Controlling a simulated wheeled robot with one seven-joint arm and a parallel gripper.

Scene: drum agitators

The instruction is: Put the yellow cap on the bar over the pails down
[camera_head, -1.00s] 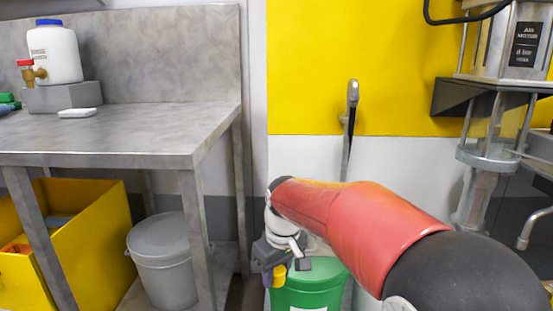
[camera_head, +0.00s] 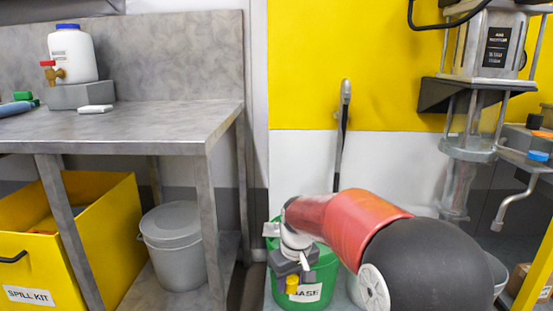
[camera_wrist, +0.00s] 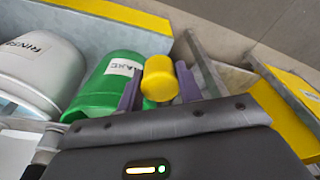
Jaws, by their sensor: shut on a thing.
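My gripper (camera_head: 291,280) is shut on the yellow cap (camera_head: 291,285), in front of the green pail (camera_head: 325,278) in the head view. The wrist view also shows the yellow cap (camera_wrist: 158,78) between the two purple fingers of my gripper (camera_wrist: 160,88). Behind it lies the green pail (camera_wrist: 112,83), beside a white pail marked RINSE (camera_wrist: 38,68). My red arm hides part of the pails in the head view. I cannot pick out with certainty a bar over the pails.
At left are a metal table (camera_head: 130,130), a yellow spill kit box (camera_head: 100,235) and a grey lidded pail (camera_head: 175,250).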

